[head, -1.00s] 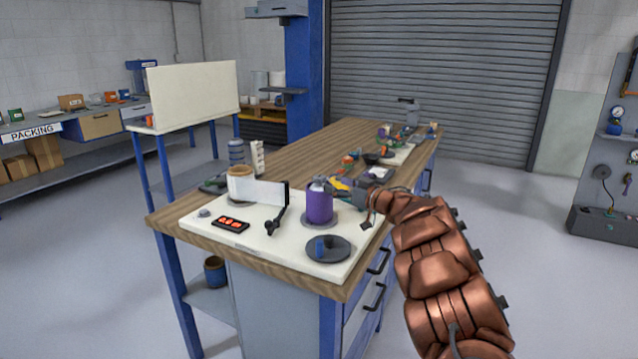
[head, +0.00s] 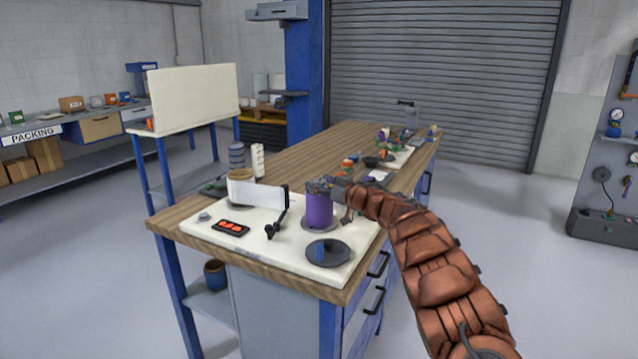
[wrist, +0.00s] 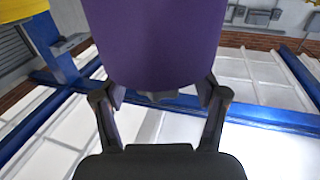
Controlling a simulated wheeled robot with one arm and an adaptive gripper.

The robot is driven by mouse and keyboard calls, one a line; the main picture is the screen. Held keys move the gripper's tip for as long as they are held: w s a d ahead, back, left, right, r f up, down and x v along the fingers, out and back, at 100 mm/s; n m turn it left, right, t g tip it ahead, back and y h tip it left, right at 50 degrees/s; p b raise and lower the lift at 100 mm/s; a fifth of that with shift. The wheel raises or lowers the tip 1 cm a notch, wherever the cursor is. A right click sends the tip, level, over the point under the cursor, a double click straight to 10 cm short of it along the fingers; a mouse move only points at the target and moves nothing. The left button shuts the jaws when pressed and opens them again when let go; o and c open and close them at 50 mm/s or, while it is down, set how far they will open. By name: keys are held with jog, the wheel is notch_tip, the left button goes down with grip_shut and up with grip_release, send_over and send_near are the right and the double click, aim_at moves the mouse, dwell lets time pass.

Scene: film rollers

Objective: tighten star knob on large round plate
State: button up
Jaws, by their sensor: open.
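A purple roller (head: 319,212) stands upright on a round grey base on the white board. My gripper (head: 328,187) is at its top end, coming from the right. In the wrist view the purple roller (wrist: 152,42) fills the upper middle. My gripper (wrist: 160,98) is open there, one finger on each side of the roller's end. A small dark lobed piece (wrist: 160,96) shows at that end between the fingers, mostly hidden. A large round dark plate (head: 340,256) lies flat in front of the roller, with a blue piece (head: 320,250) standing on it.
A dark lever (head: 272,231) and a panel with red displays (head: 231,228) are nearby.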

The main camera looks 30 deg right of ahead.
jog(key=shift+w+a, duration=0.1)
jog(key=shift+w, duration=0.05)
jog(key=c, duration=1.2)
jog(key=shift+o, duration=0.2)
